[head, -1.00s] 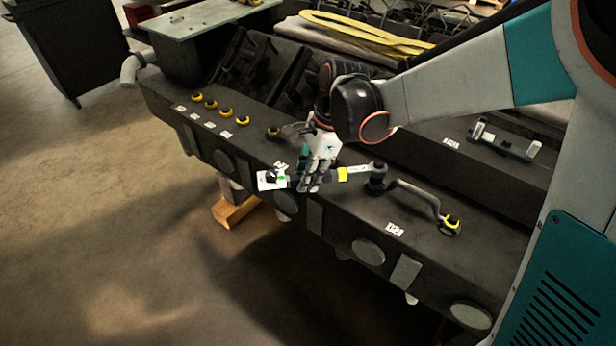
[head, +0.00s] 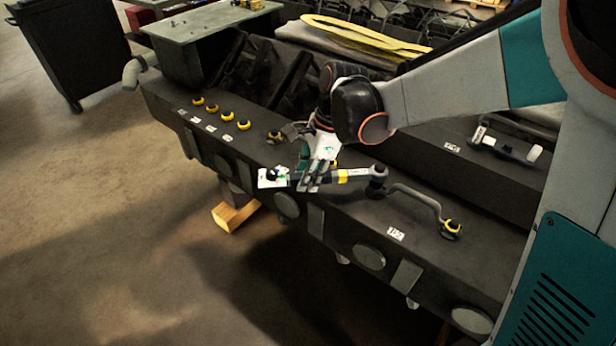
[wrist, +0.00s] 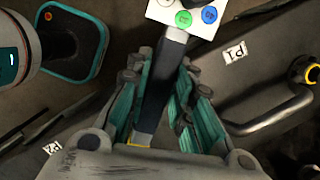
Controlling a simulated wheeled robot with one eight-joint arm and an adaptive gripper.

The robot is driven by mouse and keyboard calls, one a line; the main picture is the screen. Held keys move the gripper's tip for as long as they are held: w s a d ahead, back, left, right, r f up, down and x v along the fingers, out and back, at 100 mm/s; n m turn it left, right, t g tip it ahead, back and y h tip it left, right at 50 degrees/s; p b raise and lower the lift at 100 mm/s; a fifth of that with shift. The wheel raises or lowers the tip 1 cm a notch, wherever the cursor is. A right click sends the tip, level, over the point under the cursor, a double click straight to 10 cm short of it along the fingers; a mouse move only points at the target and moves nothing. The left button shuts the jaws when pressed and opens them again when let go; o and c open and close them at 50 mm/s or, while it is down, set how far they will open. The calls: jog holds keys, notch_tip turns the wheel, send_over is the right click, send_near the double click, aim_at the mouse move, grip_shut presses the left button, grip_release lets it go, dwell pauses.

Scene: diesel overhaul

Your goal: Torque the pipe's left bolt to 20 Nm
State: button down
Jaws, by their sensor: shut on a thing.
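My gripper (head: 316,177) is shut on the dark grip of a torque wrench (head: 357,173). The wrench has a yellow band and a white display panel (head: 272,178) at its left end. Its right-hand head (head: 377,178) sits over the left end of the curved grey pipe (head: 425,199) and hides that bolt. The pipe's right bolt (head: 452,227) has a yellow ring and shows uncovered. In the wrist view the wrench grip (wrist: 162,85) lies between the teal fingers, with the panel (wrist: 188,15) and its green and blue buttons beyond. I cannot read a torque value.
Several yellow-ringed bolts (head: 227,115) line the block's left part. Another pipe (wrist: 270,112) with a yellow-ringed bolt (wrist: 306,72) and a P1 label lies beside my gripper. A second tool (head: 505,146) rests on the block at right. Open floor lies in front.

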jog(key=shift+w, duration=0.4)
jog(key=shift+r, duration=0.15)
jog(key=shift+r+p, duration=0.7)
jog(key=shift+r, duration=0.1)
jog(key=shift+r+p, duration=0.5)
jog(key=shift+r, duration=0.3)
notch_tip(320, 180, up, 6)
jog(key=p, duration=0.4)
jog(key=shift+s+r, duration=0.1)
